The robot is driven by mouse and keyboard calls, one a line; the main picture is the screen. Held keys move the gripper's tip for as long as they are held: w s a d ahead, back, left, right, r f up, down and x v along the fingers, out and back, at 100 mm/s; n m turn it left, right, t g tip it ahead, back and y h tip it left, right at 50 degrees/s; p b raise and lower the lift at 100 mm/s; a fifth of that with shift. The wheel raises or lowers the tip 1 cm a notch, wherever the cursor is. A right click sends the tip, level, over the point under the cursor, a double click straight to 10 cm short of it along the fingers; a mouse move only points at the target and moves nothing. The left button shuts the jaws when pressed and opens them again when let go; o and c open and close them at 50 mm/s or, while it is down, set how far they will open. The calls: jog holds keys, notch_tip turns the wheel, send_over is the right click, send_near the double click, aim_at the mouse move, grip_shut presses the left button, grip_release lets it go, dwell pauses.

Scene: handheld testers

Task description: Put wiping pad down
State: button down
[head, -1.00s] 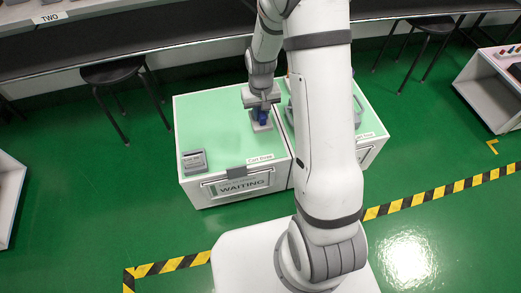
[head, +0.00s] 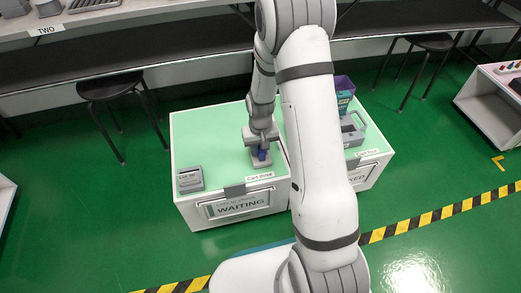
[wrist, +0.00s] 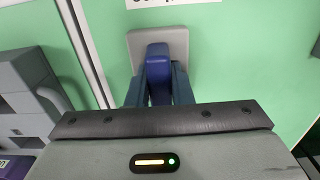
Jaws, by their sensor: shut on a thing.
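The wiping pad (head: 263,163) is a flat grey plate with a blue handle, over the green top of the left cart (head: 215,145), near its front right edge. In the wrist view the grey plate (wrist: 140,45) shows beyond the blue handle. My gripper (head: 261,148) is shut on the handle; in the wrist view its fingers (wrist: 158,88) sit on both sides of it. I cannot tell whether the plate touches the cart top.
A small grey device (head: 190,179) sits at the cart's front left corner. The cart top between it and the pad is clear. On the right cart stand a grey caddy (head: 353,130) and a purple-and-teal box (head: 343,95). My arm hides part of that cart. A black stool (head: 110,85) is behind.

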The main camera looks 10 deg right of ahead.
jog(key=shift+f, duration=0.1)
jog(key=c, duration=1.7)
grip_release()
jog(key=shift+f, duration=0.1)
jog(key=shift+c, duration=0.2)
jog(key=o, duration=0.4)
jog(key=shift+o, duration=0.2)
notch_tip(320, 180, up, 13)
jog(key=p, duration=0.6)
jog(key=s+r+t, duration=0.1)
jog(key=s+r, duration=1.6)
jog(key=s, duration=0.3)
jog(key=shift+s+r, duration=0.2)
jog(key=shift+s, duration=0.1)
